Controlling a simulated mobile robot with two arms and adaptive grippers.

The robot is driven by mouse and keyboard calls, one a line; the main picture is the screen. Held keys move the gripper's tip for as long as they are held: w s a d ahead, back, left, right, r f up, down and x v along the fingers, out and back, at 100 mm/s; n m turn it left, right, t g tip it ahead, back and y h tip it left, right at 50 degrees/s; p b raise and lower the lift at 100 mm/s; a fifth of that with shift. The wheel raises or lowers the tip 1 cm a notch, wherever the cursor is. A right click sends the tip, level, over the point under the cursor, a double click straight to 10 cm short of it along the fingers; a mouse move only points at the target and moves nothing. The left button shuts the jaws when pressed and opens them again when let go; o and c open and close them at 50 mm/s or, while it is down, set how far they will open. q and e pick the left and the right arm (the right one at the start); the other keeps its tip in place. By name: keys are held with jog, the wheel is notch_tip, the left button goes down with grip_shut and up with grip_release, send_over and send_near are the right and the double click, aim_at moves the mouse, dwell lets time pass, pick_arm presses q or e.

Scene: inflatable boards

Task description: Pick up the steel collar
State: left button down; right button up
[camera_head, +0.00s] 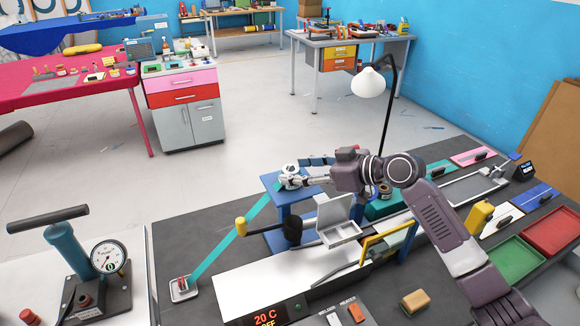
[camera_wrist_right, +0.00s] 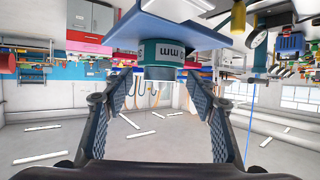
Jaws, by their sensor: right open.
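A round steel piece, which looks like the steel collar (camera_head: 289,169), sits on the blue stand (camera_head: 272,181) at the middle of the bench. My right gripper (camera_head: 288,181) is at this piece, coming in from the right. In the right wrist view, which appears upside down, the fingers of my right gripper (camera_wrist_right: 162,88) are spread wide. A short grey cylinder (camera_wrist_right: 160,73) with a teal, lettered band (camera_wrist_right: 160,51) shows between or just beyond the fingertips, against the blue plate (camera_wrist_right: 185,30). No finger visibly touches it. My left gripper is not in view.
A teal strip (camera_head: 230,241) runs from the stand to a small clamp plate (camera_head: 183,289). A pump with gauge (camera_head: 107,256) is at left. Dark bench left of the stand is mostly clear.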

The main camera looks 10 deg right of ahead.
jog(key=shift+c, duration=0.3)
jog(key=c, duration=1.2)
jog(key=shift+c, duration=0.2)
